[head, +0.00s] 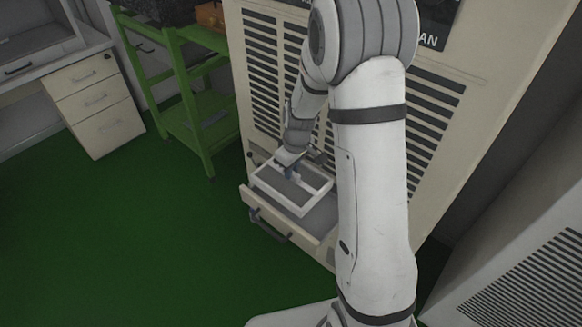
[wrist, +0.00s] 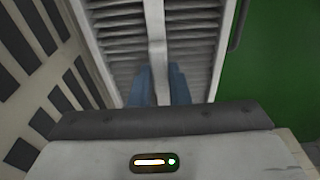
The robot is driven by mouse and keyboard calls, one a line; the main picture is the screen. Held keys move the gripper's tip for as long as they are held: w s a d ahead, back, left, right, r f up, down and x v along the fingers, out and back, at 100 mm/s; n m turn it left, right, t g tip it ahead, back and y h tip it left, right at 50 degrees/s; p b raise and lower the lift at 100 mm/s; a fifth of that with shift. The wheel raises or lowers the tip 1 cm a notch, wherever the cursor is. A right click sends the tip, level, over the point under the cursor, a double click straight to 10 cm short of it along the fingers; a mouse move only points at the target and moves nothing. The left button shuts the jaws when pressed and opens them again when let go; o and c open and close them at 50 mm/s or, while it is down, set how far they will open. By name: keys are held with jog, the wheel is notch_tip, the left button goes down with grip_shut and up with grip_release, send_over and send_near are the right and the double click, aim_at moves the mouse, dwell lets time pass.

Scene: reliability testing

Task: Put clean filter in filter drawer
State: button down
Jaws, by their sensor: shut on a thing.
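The filter (head: 277,201) has a white frame with a grey inner face. In the wrist view its grey slats (wrist: 195,48) lie on both sides of a white centre bar. My gripper (head: 291,174) is shut on this bar, with one blue-grey finger on each side (wrist: 159,88). The filter drawer (head: 318,219) is pulled out low on the beige cabinet, with a dark handle on its front. The filter is level over the drawer, within or just above its walls. I cannot tell whether it touches the drawer floor.
The beige cabinet (head: 433,88) with dark vents stands behind the drawer. A green shelf cart (head: 196,125) stands to its left, and a white drawer unit (head: 101,108) farther left. The green floor (head: 150,240) in front is clear. Another vented unit (head: 535,275) is at lower right.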

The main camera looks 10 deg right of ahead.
jog(key=shift+f+b, duration=3.05)
jog(key=shift+f, duration=0.95)
jog(key=c, duration=1.3)
grip_release()
jog(key=shift+r, duration=0.1)
jog(key=r, duration=0.5)
jog(key=r+p, duration=0.1)
jog(key=r, duration=0.1)
jog(key=shift+s+d+r, duration=0.25)
jog(key=shift+s+r, duration=0.05)
jog(key=shift+s, duration=0.05)
